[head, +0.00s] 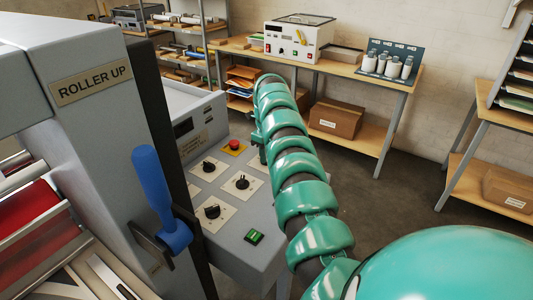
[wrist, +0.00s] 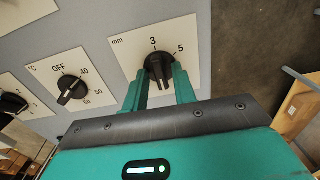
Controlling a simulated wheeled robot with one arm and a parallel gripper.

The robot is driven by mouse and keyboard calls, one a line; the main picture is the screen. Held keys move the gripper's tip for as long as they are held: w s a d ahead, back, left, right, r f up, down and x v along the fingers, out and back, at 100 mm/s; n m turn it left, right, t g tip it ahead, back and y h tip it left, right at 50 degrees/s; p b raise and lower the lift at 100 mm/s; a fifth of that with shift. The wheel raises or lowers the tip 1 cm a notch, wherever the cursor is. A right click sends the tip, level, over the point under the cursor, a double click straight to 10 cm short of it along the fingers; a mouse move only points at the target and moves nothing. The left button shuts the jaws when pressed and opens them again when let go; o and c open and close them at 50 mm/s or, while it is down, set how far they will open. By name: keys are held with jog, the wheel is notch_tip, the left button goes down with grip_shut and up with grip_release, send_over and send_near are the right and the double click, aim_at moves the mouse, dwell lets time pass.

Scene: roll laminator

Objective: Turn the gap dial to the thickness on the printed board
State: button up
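The gap dial (wrist: 160,72) is a black knob on a white plate marked "mm" in the wrist view, with "3" above it and "5" at its upper right. The exact setting of its pointer is hard to read. My gripper (wrist: 160,84) has one green finger on each side of this knob, close to it. I cannot tell whether the fingers press on it. In the head view my gripper (head: 259,140) is small at the far end of my arm, over the control panel, and the gap dial is hidden there. I see no board with a readable thickness.
A °C dial (wrist: 71,89) sits left of the gap dial. The panel also has a red stop button (head: 234,146), other black knobs (head: 242,182) and a green switch (head: 254,237). A blue-handled lever (head: 160,200) stands beside the "ROLLER UP" sign (head: 92,86).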

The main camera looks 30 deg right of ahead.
jog(key=shift+o, duration=0.3)
jog(key=shift+r, duration=0.15)
jog(key=shift+r, duration=0.55)
notch_tip(320, 180, up, 16)
jog(key=p, duration=1.5)
